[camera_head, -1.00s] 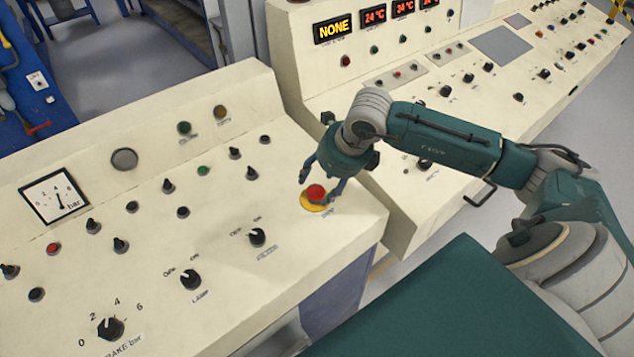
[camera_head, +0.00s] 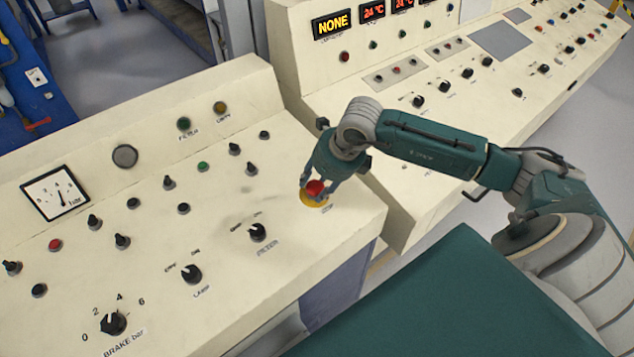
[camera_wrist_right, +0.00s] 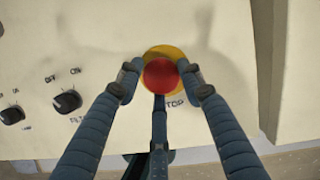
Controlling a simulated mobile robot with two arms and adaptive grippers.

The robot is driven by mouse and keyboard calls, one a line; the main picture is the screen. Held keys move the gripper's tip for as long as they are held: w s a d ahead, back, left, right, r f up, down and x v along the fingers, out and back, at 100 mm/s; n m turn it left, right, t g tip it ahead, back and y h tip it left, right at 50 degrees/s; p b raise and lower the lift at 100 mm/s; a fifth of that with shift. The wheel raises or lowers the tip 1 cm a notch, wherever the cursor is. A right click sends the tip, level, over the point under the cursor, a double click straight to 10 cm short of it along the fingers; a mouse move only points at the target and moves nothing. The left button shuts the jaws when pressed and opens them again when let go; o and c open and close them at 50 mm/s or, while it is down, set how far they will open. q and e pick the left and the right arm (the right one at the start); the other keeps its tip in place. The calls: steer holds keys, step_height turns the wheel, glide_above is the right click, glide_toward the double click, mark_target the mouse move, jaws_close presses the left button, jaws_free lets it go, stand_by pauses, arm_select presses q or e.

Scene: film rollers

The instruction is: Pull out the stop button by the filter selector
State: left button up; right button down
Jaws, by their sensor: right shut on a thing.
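The stop button has a round red head (camera_head: 315,188) on a yellow disc (camera_head: 307,202), near the right edge of the cream panel. The black filter selector (camera_head: 258,232) is to its lower left. My right gripper (camera_head: 316,187) has its fingers closed around the red head. In the right wrist view, the red head (camera_wrist_right: 160,75) sits between the fingers of the right gripper (camera_wrist_right: 160,80), with the yellow disc (camera_wrist_right: 163,51) around it. The filter selector also shows in the right wrist view (camera_wrist_right: 67,101), at the left. My left gripper is in neither view.
The lamp selector (camera_head: 191,274) and brake knob (camera_head: 112,323) are farther left on the same panel. Several small knobs and a pressure gauge (camera_head: 55,194) stand behind them. A second console (camera_head: 400,113) with red displays rises at the right, beyond my right arm.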

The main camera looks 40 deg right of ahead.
steer(key=shift+w+r+b, duration=0.15)
steer(key=shift+r+b, duration=0.35)
steer(key=shift+r, duration=0.25)
steer(key=shift+w+d+r, duration=0.1)
steer(key=shift+r, duration=0.1)
steer(key=c, duration=1.2)
jaws_free()
steer(key=shift+o, duration=0.2)
steer(key=v, duration=1.2)
steer(key=shift+s, duration=0.25)
steer(key=shift+f, duration=0.1)
